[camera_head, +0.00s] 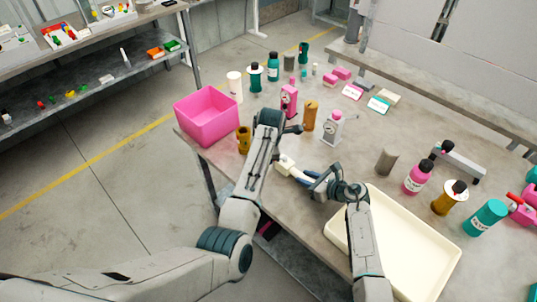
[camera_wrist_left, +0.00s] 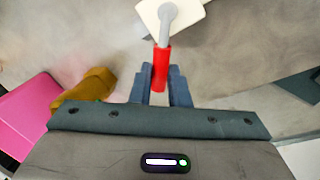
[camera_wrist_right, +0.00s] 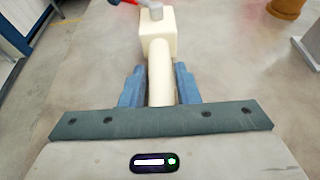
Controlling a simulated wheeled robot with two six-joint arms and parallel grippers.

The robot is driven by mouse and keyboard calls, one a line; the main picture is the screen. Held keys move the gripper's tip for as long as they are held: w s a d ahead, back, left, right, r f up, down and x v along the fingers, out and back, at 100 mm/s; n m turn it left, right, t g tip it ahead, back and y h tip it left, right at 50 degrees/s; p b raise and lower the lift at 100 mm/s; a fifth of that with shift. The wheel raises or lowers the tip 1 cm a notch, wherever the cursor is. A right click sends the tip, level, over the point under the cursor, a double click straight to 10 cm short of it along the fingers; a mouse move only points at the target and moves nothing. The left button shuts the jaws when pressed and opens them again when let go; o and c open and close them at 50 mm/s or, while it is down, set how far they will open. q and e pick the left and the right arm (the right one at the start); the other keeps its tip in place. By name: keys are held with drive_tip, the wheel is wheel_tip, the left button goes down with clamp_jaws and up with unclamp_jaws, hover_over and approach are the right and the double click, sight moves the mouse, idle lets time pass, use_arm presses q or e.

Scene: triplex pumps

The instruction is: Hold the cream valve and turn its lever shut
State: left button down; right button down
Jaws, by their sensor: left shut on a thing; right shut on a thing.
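The cream valve (camera_head: 286,164) is held just above or at the table's front edge; I cannot tell if it touches the table. In the right wrist view its square body (camera_wrist_right: 157,35) and round pipe end show, with a bit of red lever at the top. My right gripper (camera_wrist_right: 161,85) is shut on the pipe end, a blue finger on each side. My left gripper (camera_wrist_left: 161,85) is shut on the red lever handle (camera_wrist_left: 161,66), whose grey arm runs to the cream body (camera_wrist_left: 185,12). In the head view my left arm hides the lever.
A pink bin (camera_head: 207,116) and a mustard-brown part (camera_head: 243,139) stand left of my left gripper. A cream tray (camera_head: 432,262) lies at the right front. Pumps and bottles stand further back, with a grey cylinder (camera_head: 386,161) right of my right gripper.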

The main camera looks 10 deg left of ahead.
idle(0.4)
use_arm(q)
drive_tip(key=c, duration=1.4)
unclamp_jaws()
drive_tip(key=shift+o, duration=0.2)
wheel_tip(320, 180, up, 10)
